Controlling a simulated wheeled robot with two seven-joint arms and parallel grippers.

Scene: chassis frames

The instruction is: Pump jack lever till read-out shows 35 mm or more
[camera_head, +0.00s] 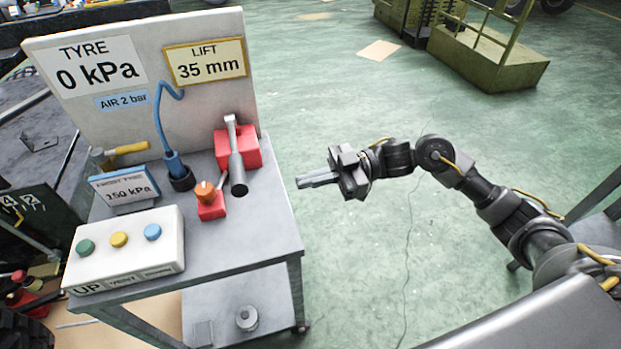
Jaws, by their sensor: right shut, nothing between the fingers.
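The lift read-out (206,61) on the upright panel shows 35 mm. The red jack (249,152) stands at the right rear of the grey table. Its grey lever (236,165) leans toward the front, with its thick round end low over the tabletop. My right gripper (302,182) is shut and empty. It hangs in the air to the right of the table, apart from the lever, with its fingers pointing left toward it. My left gripper is not in view.
The table (240,230) also bears a white button box (125,250), an orange-topped red block (211,203), a blue-hosed connector (178,172) and a pressure sign (125,186). A green platform (490,60) stands far back.

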